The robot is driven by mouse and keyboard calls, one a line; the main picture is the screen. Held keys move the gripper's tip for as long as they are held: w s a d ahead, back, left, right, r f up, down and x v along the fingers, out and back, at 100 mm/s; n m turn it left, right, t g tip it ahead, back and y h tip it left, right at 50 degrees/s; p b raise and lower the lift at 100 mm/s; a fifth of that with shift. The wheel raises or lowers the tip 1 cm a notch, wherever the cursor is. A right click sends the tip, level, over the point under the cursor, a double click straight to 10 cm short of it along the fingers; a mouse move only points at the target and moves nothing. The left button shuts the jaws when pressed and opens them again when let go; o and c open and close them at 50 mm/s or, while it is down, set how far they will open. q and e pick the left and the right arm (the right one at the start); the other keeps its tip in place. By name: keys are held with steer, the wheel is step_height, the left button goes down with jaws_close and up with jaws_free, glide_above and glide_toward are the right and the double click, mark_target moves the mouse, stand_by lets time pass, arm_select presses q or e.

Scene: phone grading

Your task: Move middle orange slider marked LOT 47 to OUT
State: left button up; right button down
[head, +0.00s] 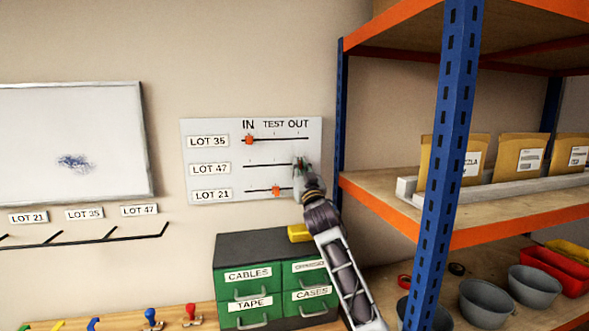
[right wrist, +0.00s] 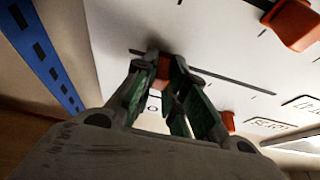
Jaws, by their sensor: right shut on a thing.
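The white wall board (head: 226,124) has three slots with IN, TEST and OUT across its top. My right gripper (head: 300,167) is at the right end of the middle LOT 47 (head: 209,169) slot, under OUT (head: 298,124). In the right wrist view its fingers are shut on the middle orange slider (right wrist: 163,70), close to the slot's end. The gripper hides this slider in the head view. The LOT 35 slider (head: 249,140) is under IN. The LOT 21 slider (head: 276,190) is about under TEST. My left gripper is not in view.
A blue shelf post (head: 341,110) and orange-edged shelves (head: 380,205) stand close to the board's right. Green drawers (head: 240,285) with a yellow object (head: 300,233) on top are below. A whiteboard (head: 75,125) and a hook rail (head: 85,237) are at left.

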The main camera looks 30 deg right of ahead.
steer(key=shift+s+d+r, duration=0.15)
steer(key=shift+d+r, duration=0.15)
steer(key=shift+d, duration=0.1)
steer(key=c, duration=1.5)
jaws_free()
steer(key=shift+d, duration=0.15)
steer(key=shift+o, duration=0.3)
steer(key=shift+f, duration=0.1)
steer(key=shift+f, duration=0.2)
steer(key=v, duration=1.1)
steer(key=shift+s, duration=0.4)
steer(key=shift+f, duration=0.2)
